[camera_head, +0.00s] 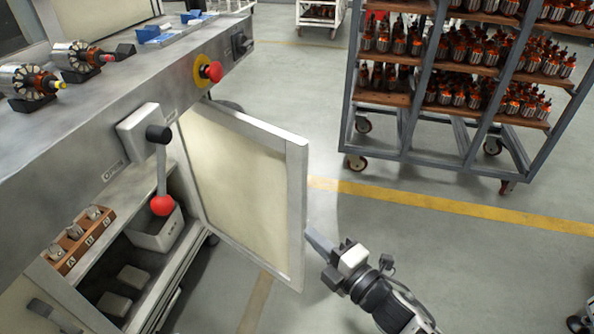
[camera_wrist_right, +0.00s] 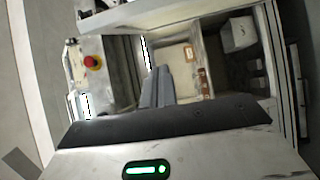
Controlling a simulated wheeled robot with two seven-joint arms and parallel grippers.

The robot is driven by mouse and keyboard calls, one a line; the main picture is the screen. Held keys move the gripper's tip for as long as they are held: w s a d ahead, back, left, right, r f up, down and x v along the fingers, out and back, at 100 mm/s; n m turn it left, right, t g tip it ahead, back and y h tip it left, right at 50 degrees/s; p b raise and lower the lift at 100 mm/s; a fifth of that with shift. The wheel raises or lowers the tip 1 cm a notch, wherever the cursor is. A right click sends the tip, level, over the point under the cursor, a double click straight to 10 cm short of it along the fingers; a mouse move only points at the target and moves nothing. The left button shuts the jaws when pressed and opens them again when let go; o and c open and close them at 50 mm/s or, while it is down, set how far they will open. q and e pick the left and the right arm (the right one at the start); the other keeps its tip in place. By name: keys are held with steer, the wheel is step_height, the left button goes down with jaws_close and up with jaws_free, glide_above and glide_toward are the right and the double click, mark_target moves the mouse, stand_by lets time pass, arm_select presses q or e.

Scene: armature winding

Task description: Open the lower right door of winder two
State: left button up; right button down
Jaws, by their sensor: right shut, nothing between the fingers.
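The lower right door (camera_head: 248,185) is a pale panel in a light grey frame. It stands swung out wide from the winder's cabinet, showing its broad face. My right gripper (camera_head: 318,238) is shut and empty, just right of the door's free edge. Whether the fingertips touch the door is unclear. In the right wrist view the shut fingers (camera_wrist_right: 157,88) point toward the cabinet. Its open compartment (camera_wrist_right: 225,75) shows shelves and a grey box (camera_wrist_right: 238,35). My left gripper is not seen.
A lever with a red knob (camera_head: 162,205) hangs at the cabinet front, and a red stop button (camera_head: 212,71) is above the door. A wheeled rack (camera_head: 405,100) of armatures stands at back right. The floor (camera_head: 420,250) between is clear.

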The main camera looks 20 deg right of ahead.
mark_target(297, 200)
steer(key=w, duration=0.7)
steer(key=w+a, duration=0.1)
steer(key=w, duration=0.3)
steer(key=shift+f+b, duration=0.2)
steer(key=shift+b, duration=0.1)
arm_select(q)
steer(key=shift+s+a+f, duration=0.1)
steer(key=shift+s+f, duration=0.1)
arm_select(e)
steer(key=shift+w+d, duration=0.3)
steer(key=shift+d, duration=0.2)
